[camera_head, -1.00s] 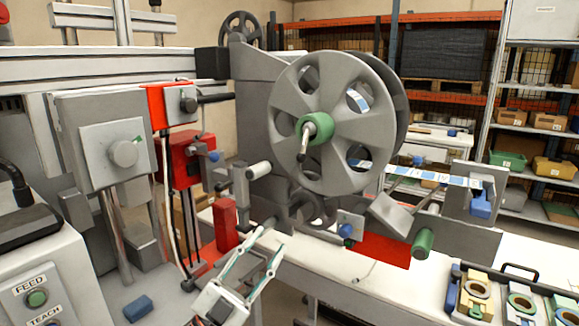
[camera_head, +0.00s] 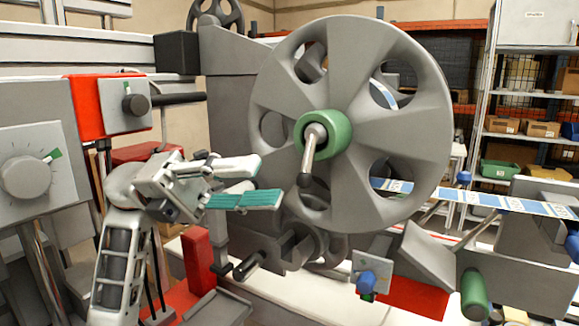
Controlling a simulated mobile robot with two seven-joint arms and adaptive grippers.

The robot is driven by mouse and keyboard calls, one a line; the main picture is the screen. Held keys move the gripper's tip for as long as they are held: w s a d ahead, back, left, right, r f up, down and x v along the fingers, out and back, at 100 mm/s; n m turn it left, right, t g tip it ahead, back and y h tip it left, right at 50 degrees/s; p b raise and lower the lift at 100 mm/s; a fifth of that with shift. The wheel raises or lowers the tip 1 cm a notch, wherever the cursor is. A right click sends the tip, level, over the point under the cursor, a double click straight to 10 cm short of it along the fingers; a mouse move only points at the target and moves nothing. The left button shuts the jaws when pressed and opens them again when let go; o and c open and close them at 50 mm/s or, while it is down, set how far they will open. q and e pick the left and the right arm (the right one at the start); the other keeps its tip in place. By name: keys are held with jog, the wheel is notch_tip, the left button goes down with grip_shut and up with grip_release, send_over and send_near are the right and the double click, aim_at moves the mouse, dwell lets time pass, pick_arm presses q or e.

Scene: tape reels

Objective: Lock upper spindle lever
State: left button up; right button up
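The upper spindle lever (camera_head: 309,155) is a short metal handle with a dark knob, hanging down and slightly left from the green hub (camera_head: 338,133) of the large grey reel (camera_head: 400,125). My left gripper (camera_head: 268,180) points right, with its fingers apart and teal pads showing on the lower finger. Its fingertips are just left of the lever's knob in the picture, with a small gap between them. Nothing is between the fingers. My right gripper is out of view.
A red box with a dark knob (camera_head: 136,104) and a grey dial panel (camera_head: 28,175) stand at left. Below the reel are a blue knob (camera_head: 366,282) and a green roller (camera_head: 474,294). Blue-and-white tape (camera_head: 500,203) runs right from the reel.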

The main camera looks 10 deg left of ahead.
aim_at(304, 171)
pick_arm(q)
jog(key=x, duration=0.2)
jog(key=p+x, duration=0.1)
jog(key=x, duration=0.4)
jog(key=shift+w+d+r, duration=0.1)
jog(key=shift+w+d, duration=0.05)
jog(key=shift+w, duration=0.1)
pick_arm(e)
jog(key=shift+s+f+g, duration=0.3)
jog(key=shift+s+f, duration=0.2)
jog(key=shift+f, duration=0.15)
